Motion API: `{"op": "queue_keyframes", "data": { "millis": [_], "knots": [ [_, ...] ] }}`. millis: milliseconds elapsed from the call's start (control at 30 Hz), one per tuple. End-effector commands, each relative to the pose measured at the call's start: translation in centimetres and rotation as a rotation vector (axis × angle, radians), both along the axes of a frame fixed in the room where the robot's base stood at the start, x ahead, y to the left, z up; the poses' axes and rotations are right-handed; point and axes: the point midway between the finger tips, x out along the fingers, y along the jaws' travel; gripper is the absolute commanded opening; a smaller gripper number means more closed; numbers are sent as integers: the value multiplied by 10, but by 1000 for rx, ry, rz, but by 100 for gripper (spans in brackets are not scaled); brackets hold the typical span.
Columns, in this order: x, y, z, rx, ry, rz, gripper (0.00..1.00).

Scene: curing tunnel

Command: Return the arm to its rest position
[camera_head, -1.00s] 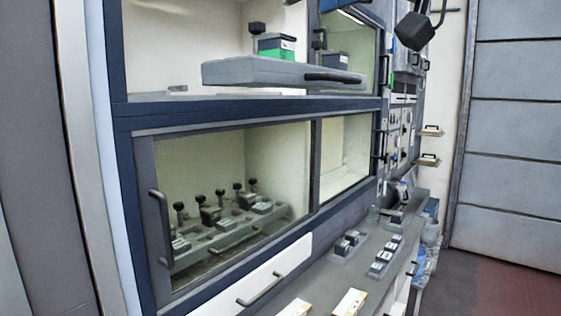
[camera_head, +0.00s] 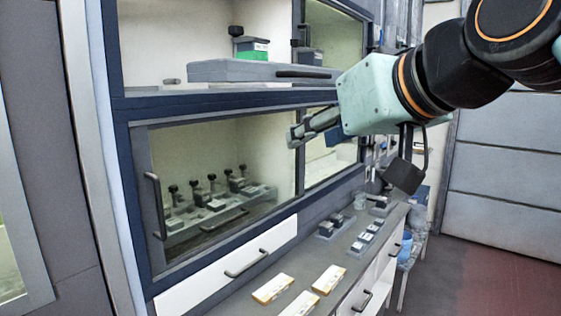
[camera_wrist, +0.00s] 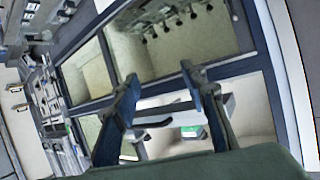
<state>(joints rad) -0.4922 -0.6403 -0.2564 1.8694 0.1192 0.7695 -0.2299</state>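My gripper (camera_head: 302,135) is at the middle of the head view, in front of the frame of the lower cabinet window. My arm reaches in from the upper right. In the wrist view the two fingers of my gripper (camera_wrist: 158,80) stand apart with nothing held between them. The cabinet compartments show behind the fingers, upside down. The grey tray (camera_head: 235,72) lies in the open upper compartment, apart from the gripper, with a green-and-white box (camera_head: 252,47) behind it. The green box also shows beyond the fingers in the wrist view (camera_wrist: 191,131).
A rack with black-knobbed fixtures (camera_head: 215,218) stands behind the lower window. White-and-yellow blocks (camera_head: 329,280) and small dark blocks (camera_head: 363,240) lie on the grey counter (camera_head: 310,258). The cabinet frame (camera_head: 210,104) is close to the gripper. Open floor (camera_head: 470,270) lies at the right.

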Motion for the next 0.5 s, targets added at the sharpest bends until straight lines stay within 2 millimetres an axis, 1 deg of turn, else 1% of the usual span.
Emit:
{"op": "queue_keyframes", "data": {
  "millis": [33, 67, 100, 167, 200, 267, 300, 400, 500],
  "knots": [
    [-6, -8, -32, -24, 68, -39, 40],
    [-10, -11, -52, -40, 110, -61, 40],
    [-17, -17, -81, -60, 169, -92, 40],
    [-29, -27, -122, -86, 254, -141, 40],
    [-39, -34, -149, -104, 311, -174, 40],
    [-54, -44, -186, -126, 388, -223, 40],
    [-65, -51, -208, -140, 439, -254, 40],
    [-89, -66, -252, -167, 537, -321, 40],
    [-107, -75, -279, -183, 602, -365, 40]
  ]
}}
